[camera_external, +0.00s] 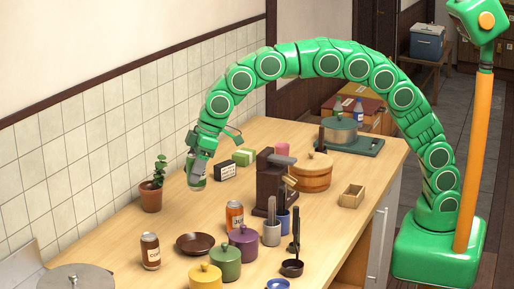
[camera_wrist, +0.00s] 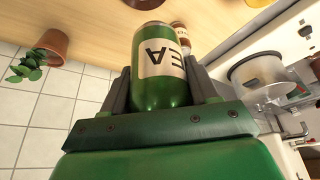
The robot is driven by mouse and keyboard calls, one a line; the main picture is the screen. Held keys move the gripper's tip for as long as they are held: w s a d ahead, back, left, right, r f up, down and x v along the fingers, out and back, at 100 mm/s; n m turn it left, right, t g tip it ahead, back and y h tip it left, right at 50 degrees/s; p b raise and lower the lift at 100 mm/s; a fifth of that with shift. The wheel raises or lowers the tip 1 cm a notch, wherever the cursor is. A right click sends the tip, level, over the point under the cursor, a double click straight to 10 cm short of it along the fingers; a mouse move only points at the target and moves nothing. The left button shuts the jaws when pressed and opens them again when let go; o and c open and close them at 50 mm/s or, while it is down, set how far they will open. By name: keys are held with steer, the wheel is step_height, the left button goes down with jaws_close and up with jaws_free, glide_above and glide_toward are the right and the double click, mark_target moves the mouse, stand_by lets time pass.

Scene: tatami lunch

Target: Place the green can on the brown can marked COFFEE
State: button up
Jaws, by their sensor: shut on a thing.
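The green can (camera_external: 197,184) is between the jaws of my gripper (camera_external: 197,168), which is shut on it in the air near the tiled wall. In the wrist view the green can (camera_wrist: 163,75) shows a cream label with "EA" readable, and a dark finger stands on each side. The brown can marked COFFEE (camera_external: 150,251) stands upright on the counter at the front left, below and left of my gripper. In the wrist view a brown can with a pale label (camera_wrist: 182,36) is partly hidden behind the green can.
A dark brown bowl (camera_external: 196,243) stands right of the brown can. An orange can (camera_external: 235,216), lidded pots (camera_external: 225,262) and a dark machine (camera_external: 271,190) stand farther right. A potted plant (camera_external: 151,196) stands by the wall. A round metal lid (camera_external: 76,278) is at front left.

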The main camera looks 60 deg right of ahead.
steer(key=s+a+r, duration=0.3)
steer(key=a, duration=0.2)
glide_above(146, 236)
step_height(146, 236, down, 9)
steer(key=shift+s+f, duration=0.15)
steer(key=shift+s, duration=0.15)
stand_by(0.5)
steer(key=shift+f, duration=0.1)
steer(key=shift+w+f, duration=0.2)
steer(key=shift+f, duration=1.55)
steer(key=shift+f, duration=0.1)
steer(key=o, duration=1)
